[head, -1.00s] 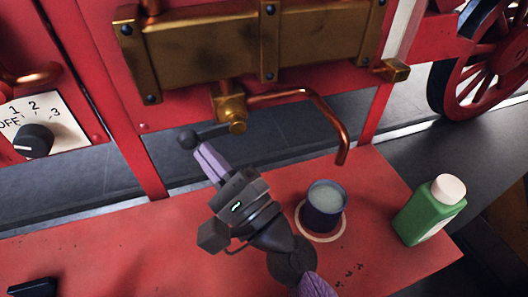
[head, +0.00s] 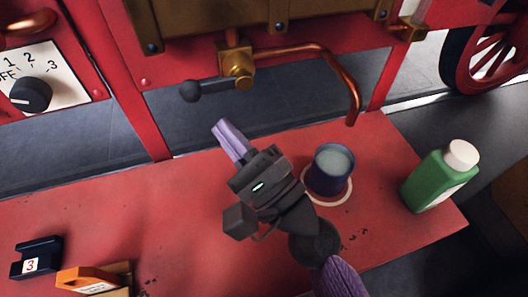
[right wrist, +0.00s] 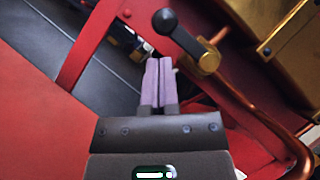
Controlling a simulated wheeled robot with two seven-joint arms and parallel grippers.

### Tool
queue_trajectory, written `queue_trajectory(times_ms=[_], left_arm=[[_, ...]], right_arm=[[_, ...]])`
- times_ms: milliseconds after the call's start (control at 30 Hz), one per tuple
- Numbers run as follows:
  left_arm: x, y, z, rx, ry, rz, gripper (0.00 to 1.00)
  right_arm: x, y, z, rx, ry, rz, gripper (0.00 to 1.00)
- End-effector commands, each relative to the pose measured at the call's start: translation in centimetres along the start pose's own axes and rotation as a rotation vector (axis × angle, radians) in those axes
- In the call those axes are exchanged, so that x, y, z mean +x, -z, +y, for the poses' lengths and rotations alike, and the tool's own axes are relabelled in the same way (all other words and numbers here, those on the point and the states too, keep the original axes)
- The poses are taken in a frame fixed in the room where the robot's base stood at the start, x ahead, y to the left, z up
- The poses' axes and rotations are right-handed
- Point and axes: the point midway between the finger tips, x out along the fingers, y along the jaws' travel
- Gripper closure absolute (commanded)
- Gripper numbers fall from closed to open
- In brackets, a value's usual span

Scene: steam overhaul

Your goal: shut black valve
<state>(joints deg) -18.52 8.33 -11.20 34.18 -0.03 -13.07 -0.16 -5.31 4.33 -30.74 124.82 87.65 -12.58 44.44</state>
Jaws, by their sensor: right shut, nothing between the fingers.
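The black valve is a lever (head: 212,86) with a round black knob on its left end, set on a brass valve body (head: 237,70) under the brass tank. The lever points left and slightly down, nearly level, in the head view. It also shows in the right wrist view, with the knob (right wrist: 165,21) just beyond the fingertips. My right gripper (head: 222,129) is shut and empty, with its purple fingers together. Its tips are below and right of the knob in the head view, apart from it. My left gripper is out of view.
A copper pipe (head: 335,65) bends down from the valve. A dark cup (head: 329,174) with pale contents stands on a ringed mark on the red bench. A green bottle (head: 435,180) is at right. A dial (head: 31,95), black block (head: 37,257) and orange item (head: 93,278) are at left.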

Motion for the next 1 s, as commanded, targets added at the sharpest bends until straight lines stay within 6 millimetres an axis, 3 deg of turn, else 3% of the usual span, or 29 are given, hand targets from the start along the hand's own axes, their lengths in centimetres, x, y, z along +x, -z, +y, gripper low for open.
queue_trajectory(times_ms=[100, 333, 1000], left_arm=[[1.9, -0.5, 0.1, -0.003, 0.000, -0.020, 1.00], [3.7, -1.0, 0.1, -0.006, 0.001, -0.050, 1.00], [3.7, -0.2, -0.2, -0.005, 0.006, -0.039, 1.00]], right_arm=[[-3.0, 0.5, 0.6, 0.003, -0.003, 0.003, 1.00], [-6.1, 0.3, 0.3, 0.002, -0.001, 0.002, 1.00], [-6.4, 0.0, 0.0, 0.001, 0.000, 0.000, 1.00]])
